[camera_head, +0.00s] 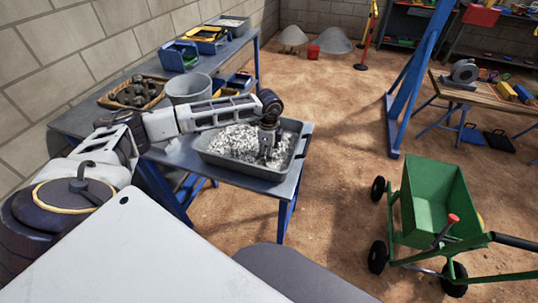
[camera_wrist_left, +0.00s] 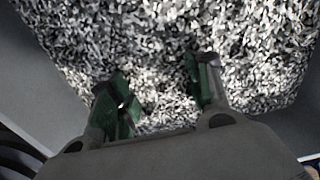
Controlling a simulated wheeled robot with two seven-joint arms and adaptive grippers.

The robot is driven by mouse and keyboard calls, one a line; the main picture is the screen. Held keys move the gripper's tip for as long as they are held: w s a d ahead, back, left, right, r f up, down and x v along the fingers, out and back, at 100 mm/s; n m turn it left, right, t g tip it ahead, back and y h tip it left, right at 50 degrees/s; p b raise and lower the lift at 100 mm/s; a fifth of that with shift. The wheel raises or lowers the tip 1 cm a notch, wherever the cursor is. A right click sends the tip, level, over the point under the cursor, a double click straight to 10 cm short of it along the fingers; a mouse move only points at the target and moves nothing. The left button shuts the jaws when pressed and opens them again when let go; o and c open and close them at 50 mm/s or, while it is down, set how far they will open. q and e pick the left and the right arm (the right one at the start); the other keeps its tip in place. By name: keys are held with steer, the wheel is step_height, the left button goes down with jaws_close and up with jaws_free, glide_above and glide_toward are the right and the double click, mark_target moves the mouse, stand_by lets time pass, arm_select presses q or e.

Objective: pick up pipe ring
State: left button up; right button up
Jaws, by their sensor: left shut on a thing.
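My left gripper (camera_head: 267,150) points down into the grey tray (camera_head: 303,150) of black-and-white gravel (camera_head: 232,143) on the blue-legged table. In the left wrist view its two fingers (camera_wrist_left: 160,88) stand apart over the gravel, with dark green on both. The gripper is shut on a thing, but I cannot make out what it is. Gravel shows between the fingers. I cannot clearly see a pipe ring in either view; the fingertips partly hide what lies between them. My right gripper is not in view.
A grey bucket (camera_head: 188,88) and a basket of dark lumps (camera_head: 133,93) stand on the table left of the tray. Blue bins (camera_head: 180,55) are farther back. A green cart (camera_head: 433,200) stands at right and a blue frame (camera_head: 410,85) behind it. The dirt floor between is clear.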

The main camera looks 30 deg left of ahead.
arm_select(q)
steer(key=shift+r, duration=0.65)
step_height(320, 180, up, 9)
steer(key=shift+f, duration=0.2)
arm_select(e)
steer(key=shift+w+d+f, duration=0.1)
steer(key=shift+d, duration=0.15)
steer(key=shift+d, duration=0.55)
